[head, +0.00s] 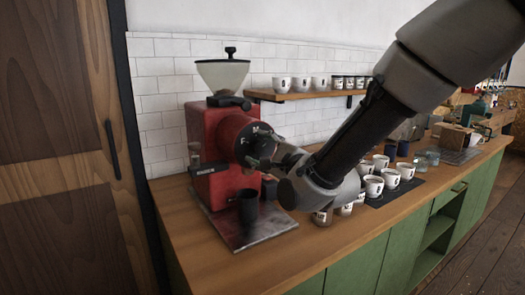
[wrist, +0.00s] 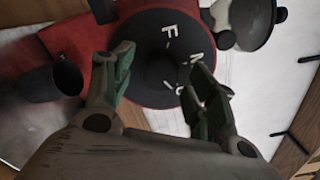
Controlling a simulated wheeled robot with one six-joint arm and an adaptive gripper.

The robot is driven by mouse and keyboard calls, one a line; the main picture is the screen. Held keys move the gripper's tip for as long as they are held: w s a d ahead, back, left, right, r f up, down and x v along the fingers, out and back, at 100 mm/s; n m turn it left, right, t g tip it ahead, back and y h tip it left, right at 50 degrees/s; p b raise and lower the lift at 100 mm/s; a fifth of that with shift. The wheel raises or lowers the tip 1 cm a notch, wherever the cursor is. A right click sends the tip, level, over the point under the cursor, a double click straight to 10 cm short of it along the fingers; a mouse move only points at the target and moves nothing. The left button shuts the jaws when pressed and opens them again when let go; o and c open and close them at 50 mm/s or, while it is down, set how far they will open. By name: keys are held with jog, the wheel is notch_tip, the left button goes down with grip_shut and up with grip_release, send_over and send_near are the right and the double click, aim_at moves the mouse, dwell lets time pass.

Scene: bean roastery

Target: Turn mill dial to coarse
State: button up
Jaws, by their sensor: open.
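A red coffee mill (head: 200,125) with a cream hopper (head: 222,74) stands on the wooden counter. Its round black dial (head: 238,138) faces right, towards my gripper. In the wrist view the dial (wrist: 158,42) fills the upper middle, with a white F and part of an M showing. A further mark low on the right is partly hidden by a finger. My gripper (wrist: 160,82) is open, its two fingers on either side of the dial's dark centre. I cannot tell whether they touch it. In the head view my gripper (head: 262,150) is beside the dial's face.
A dark cup (head: 248,207) stands on the metal tray (head: 258,232) below the dial, also seen at left in the wrist view. White cups (head: 374,187) stand on a dark mat to the right. A shelf (head: 300,95) with cups runs along the wall.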

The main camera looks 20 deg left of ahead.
jog(key=v, duration=1.1)
jog(key=shift+s+d, duration=0.2)
jog(key=shift+s, duration=0.05)
